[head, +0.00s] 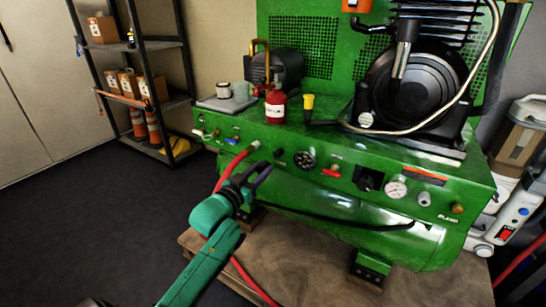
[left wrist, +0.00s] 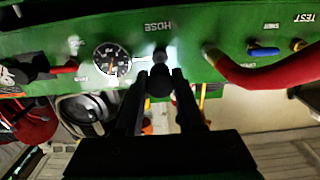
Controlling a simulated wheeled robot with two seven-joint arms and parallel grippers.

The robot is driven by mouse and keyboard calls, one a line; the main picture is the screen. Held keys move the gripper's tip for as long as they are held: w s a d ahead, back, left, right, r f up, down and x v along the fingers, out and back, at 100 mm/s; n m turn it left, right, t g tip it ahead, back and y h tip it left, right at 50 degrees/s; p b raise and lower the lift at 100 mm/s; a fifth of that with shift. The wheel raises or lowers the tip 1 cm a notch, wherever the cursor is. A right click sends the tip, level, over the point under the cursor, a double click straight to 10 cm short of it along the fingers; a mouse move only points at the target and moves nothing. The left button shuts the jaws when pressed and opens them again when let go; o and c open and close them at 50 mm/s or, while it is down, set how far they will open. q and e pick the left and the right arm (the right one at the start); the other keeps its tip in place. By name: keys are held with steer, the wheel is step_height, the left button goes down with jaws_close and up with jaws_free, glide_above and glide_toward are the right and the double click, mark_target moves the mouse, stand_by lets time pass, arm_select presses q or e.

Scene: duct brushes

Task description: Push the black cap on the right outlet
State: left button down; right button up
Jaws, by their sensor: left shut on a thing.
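The right outlet (head: 279,152) shows as a small dark round fitting on the green panel, between the red hose's end and the gauge. In the left wrist view the outlet (left wrist: 160,53) is under the HOSE lettering, in bright light. My left gripper (head: 264,169) is just in front of the panel, below and left of the outlet in the head view. In the left wrist view its fingers are shut on the black cap (left wrist: 158,80), which lines up with the outlet. I cannot tell whether cap and outlet touch. My right gripper is not in view.
A red hose (head: 236,160) is on the outlet to the left and hangs down close by my left gripper. A pressure gauge (head: 305,160) and a red-handled valve (head: 331,171) are to the right. A red bottle (head: 275,106) stands on the green top above.

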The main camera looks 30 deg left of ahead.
arm_select(q)
steer(key=shift+s, duration=0.3)
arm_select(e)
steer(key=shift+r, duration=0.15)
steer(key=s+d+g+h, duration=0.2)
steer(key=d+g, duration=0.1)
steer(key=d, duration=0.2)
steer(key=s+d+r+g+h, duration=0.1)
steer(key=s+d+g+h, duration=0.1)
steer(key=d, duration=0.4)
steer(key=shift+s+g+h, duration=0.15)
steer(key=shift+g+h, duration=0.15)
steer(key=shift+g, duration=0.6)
arm_select(q)
steer(key=s+d+f+m+h, duration=0.1)
steer(key=s+d+f+h, duration=0.1)
steer(key=s+d, duration=0.6)
steer(key=s+d+f+m+h, duration=0.2)
steer(key=s+d+h, duration=0.1)
steer(key=s+d, duration=0.6)
steer(key=shift+d+m+g+h, duration=0.3)
steer(key=shift+d+g, duration=0.1)
steer(key=shift+d, duration=0.2)
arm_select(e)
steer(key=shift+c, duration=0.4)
